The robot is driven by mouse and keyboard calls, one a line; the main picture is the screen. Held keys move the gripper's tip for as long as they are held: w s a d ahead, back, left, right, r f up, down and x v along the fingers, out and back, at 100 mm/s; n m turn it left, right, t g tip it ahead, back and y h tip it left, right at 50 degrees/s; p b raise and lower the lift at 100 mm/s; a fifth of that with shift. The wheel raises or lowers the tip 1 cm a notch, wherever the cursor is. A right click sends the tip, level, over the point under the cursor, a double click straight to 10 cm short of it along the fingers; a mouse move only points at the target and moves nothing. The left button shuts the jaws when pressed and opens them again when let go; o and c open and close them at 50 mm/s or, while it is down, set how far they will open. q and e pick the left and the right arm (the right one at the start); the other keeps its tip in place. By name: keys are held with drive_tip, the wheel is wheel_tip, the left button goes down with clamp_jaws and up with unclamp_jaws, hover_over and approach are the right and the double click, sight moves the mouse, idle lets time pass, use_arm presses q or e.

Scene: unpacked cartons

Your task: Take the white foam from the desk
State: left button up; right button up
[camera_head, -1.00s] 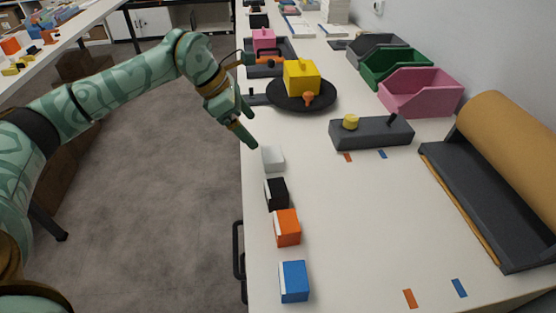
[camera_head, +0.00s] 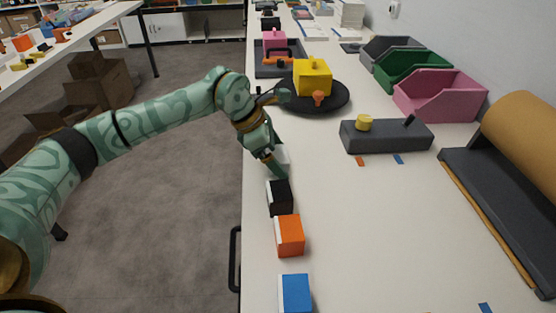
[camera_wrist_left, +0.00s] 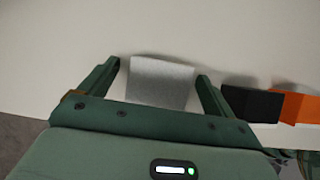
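The white foam (camera_wrist_left: 160,84) is a small pale block on the desk (camera_head: 370,235). In the wrist view it lies between the two fingers of my left gripper (camera_wrist_left: 158,72), with a narrow gap on each side. The gripper is open around it. In the head view my left gripper (camera_head: 276,163) is low over the desk's left side and hides most of the foam. My right gripper does not show.
A black block (camera_head: 281,198), an orange block (camera_head: 290,236) and a blue block (camera_head: 296,293) stand in a row on the near side. A yellow box (camera_head: 312,78) sits on a dark round plate (camera_head: 335,101) beyond. A grey control box (camera_head: 386,138) stands to the right.

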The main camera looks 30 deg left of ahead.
use_arm(q)
drive_tip(key=c, duration=1)
drive_tip(key=shift+r, duration=0.15)
